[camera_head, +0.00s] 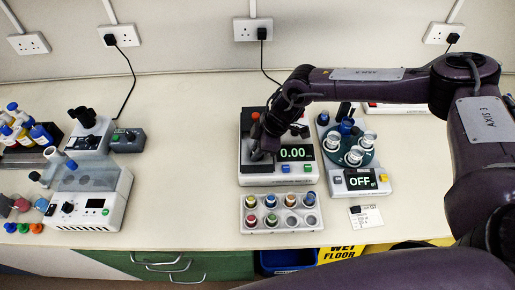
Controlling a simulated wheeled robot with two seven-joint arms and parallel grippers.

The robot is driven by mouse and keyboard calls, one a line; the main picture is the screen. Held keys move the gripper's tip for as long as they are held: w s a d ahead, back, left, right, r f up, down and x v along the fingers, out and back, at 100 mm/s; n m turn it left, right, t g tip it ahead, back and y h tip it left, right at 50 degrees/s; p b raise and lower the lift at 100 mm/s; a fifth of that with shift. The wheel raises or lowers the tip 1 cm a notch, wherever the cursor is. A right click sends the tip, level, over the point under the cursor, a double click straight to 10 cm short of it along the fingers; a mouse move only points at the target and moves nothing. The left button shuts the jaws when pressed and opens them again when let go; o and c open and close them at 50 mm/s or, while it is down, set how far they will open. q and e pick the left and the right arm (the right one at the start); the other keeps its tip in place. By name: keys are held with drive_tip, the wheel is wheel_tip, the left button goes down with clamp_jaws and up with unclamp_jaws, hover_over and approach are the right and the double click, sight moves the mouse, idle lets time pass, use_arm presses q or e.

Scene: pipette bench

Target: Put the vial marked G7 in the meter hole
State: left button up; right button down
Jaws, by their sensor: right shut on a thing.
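The meter (279,176) is a white box with a dark top and a display reading 0.00. My right gripper (259,151) is over the left part of the meter's top, shut on what seems to be a vial; the gripper hides most of it. The meter hole is hidden under the gripper. A white vial rack (281,211) stands just in front of the meter, with several colour-capped vials in two rows. Its front right place looks empty. The G7 mark cannot be read at this size. My left gripper is not in view.
A device showing OFF (361,182), with a round carousel of vials, stands close right of the meter. A small card (366,217) lies before it. A white machine (92,205) and several bottles are at the left. The bench between is clear.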

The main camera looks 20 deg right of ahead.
drive_tip(key=shift+s+f, duration=0.25)
drive_tip(key=shift+f, duration=0.1)
drive_tip(key=c, duration=1.5)
unclamp_jaws()
drive_tip(key=shift+f, duration=0.1)
drive_tip(key=shift+o, duration=1.2)
drive_tip(key=shift+d+f, duration=0.1)
drive_tip(key=shift+f, duration=0.05)
drive_tip(key=shift+s, duration=0.15)
drive_tip(key=shift+r, duration=0.2)
drive_tip(key=w+b+v, duration=0.1)
drive_tip(key=b+v, duration=0.2)
drive_tip(key=v, duration=1)
drive_tip(key=shift+a+r+b, duration=0.25)
drive_tip(key=shift+a+b, duration=0.1)
drive_tip(key=shift+a, duration=0.05)
